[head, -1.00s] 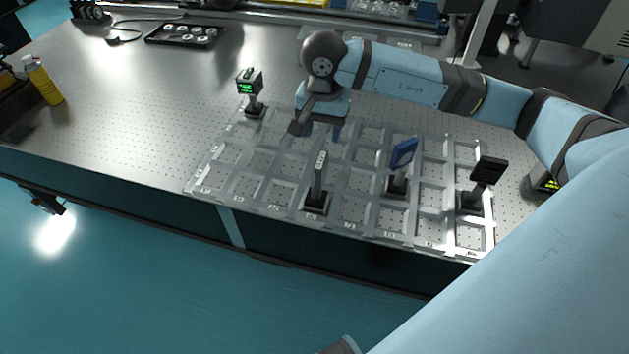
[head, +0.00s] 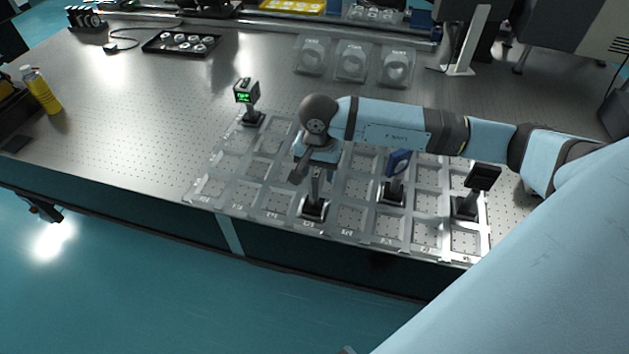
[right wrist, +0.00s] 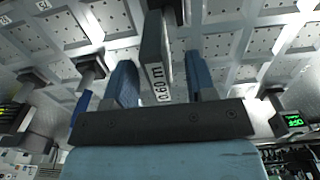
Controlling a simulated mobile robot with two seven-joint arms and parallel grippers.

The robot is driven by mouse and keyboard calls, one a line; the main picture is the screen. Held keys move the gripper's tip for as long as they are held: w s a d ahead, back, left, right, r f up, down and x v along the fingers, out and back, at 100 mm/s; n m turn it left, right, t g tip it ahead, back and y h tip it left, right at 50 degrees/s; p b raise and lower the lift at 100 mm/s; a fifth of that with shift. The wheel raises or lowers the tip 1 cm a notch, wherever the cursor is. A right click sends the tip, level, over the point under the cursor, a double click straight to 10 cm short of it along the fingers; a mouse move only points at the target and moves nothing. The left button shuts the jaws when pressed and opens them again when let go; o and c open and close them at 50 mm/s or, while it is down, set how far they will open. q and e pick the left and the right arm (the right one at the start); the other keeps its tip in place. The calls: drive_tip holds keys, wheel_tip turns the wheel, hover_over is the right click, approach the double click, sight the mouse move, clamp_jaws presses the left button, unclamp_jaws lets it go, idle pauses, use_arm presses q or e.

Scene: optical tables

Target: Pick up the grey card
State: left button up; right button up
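The grey card (head: 316,189) stands upright on a dark post base in the front part of the grid on the table. In the right wrist view the card (right wrist: 156,58) shows edge-on, with "0.60 m" on its near edge. My right gripper (head: 314,172) is over the card's top and hides its upper part in the head view. In the right wrist view its two blue fingers (right wrist: 161,80) are open, one on each side of the card, with a gap on both sides. My left gripper is not in view.
A blue card (head: 399,162) and a black card (head: 484,177) stand on bases to the right. A small device with a green display (head: 246,92) stands at back left. A black tray (head: 182,43) and a yellow bottle (head: 42,92) are farther left. The left tabletop is mostly clear.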

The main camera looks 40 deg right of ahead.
drive_tip(key=c, duration=0.7)
drive_tip(key=shift+r, duration=0.1)
clamp_jaws()
